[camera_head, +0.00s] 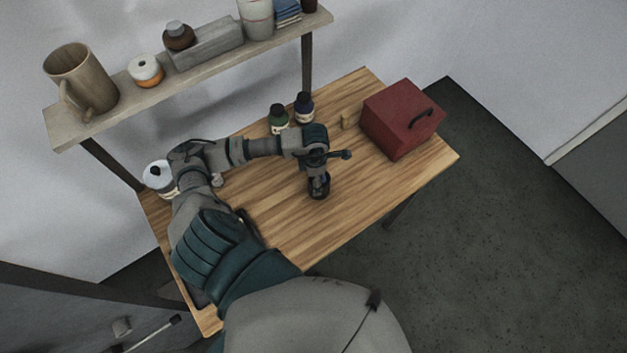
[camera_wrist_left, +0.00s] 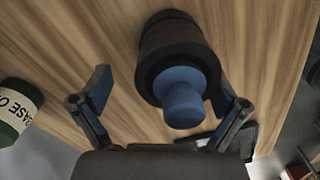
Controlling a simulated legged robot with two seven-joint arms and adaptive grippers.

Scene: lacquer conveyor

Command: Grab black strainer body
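A black cylinder with a blue rounded end (camera_wrist_left: 168,45), which looks like the black strainer body, stands out in the left wrist view. In the head view, a small dark round shape (camera_head: 318,193) sits on the table right under my left gripper (camera_head: 319,178). In the wrist view my left gripper (camera_wrist_left: 160,95) has its two fingers wide apart. The blue end lies between them, nearer the right finger, with a gap at the left finger. I cannot tell whether the right finger touches it. My right gripper is in neither view.
Green (camera_head: 278,118) and dark blue (camera_head: 304,107) bottles stand behind my arm. A red box (camera_head: 395,118) with a black handle sits at the table's right end, near a small tan piece (camera_head: 347,121).

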